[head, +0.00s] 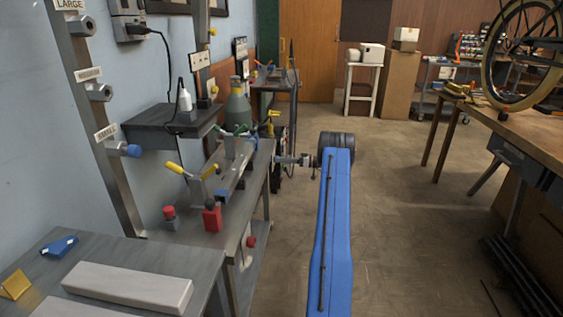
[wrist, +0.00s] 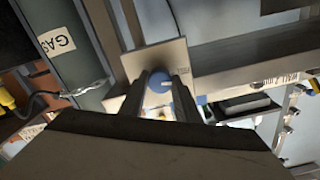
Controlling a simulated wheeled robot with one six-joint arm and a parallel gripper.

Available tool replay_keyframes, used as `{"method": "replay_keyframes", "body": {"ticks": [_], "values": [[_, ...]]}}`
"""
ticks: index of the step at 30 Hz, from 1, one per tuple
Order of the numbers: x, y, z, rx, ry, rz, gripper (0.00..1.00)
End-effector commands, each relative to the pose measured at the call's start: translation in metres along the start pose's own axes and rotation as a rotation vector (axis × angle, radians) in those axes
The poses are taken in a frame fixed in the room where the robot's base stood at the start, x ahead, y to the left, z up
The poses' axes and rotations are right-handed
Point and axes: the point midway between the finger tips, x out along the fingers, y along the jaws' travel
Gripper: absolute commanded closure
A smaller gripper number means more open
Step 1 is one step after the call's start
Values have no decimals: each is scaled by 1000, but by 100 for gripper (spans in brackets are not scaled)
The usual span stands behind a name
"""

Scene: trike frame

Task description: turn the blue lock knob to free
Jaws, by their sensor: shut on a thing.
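The blue lock knob (wrist: 157,82) is a round blue disc with a pale mark, in front of a grey plate (wrist: 146,59) in the wrist view. My gripper (wrist: 161,88) has one dark finger on each side of it and is shut on it. The fingers cover parts of the knob's sides. In the head view my gripper (head: 284,160) reaches left to the right end of the clamp fixture (head: 236,165) on the bench. I cannot make out the gripped knob there. I cannot read which setting its mark points to.
The metal bench (head: 235,215) carries yellow-handled clamps (head: 175,168) and red parts (head: 212,217). A grey gas bottle (head: 237,108) stands behind. The floor right of my blue arm is clear up to a wooden bench (head: 520,125).

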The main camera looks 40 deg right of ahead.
Motion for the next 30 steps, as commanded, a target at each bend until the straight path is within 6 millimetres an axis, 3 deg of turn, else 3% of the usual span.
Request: {"method": "replay_keyframes", "body": {"ticks": [12, 29, 30], "values": [[-2, 1, 3, -193, -2, 0, 93], [-2, 1, 3, -224, -2, 0, 93], [-2, 1, 3, -224, -2, 0, 66]]}}
